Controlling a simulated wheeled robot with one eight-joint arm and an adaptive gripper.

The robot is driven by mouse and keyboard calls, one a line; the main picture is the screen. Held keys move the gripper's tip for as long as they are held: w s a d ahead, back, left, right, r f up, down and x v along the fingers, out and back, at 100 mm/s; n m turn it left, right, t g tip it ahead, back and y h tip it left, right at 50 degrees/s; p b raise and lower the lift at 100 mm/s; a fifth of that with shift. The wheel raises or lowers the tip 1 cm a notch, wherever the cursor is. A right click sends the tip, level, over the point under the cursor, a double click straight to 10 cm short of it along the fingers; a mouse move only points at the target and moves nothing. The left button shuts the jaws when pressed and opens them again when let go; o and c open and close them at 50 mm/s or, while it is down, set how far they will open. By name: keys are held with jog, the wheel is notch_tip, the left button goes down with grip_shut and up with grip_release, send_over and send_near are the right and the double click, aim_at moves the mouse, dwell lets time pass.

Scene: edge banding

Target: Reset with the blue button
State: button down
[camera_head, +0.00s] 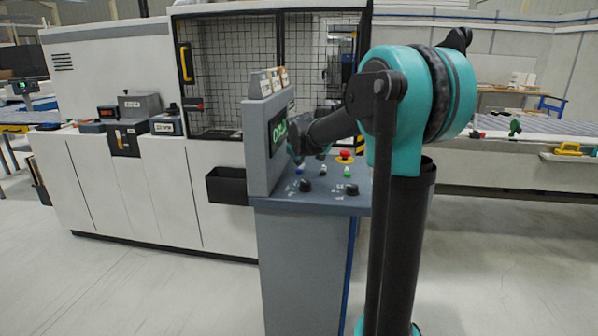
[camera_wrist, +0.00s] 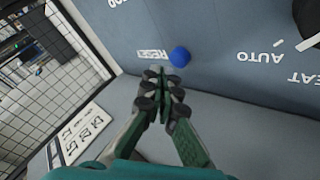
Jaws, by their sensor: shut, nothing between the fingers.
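The blue button (camera_wrist: 180,57) is a small round knob on the blue-grey panel (camera_wrist: 225,82), beside an upside-down white RESET label (camera_wrist: 153,54) in the wrist view. My gripper (camera_wrist: 162,76) is shut and empty. Its fingertips appear just below and left of the button in that view; I cannot tell how large the gap to the panel is. In the head view a small blue spot, the button (camera_head: 300,169), shows on the control console (camera_head: 325,203). My gripper (camera_head: 294,143) is dark there, above the console's left side, in front of the green-lit display.
A red emergency knob (camera_head: 345,155), green buttons and black dials (camera_head: 305,186) stand close by on the console. The upright display (camera_head: 268,138) borders the left side. A mesh-doored machine (camera_head: 220,70) stands behind.

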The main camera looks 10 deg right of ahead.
aim_at(299, 171)
jog(key=shift+r, duration=0.1)
jog(key=shift+r, duration=2.4)
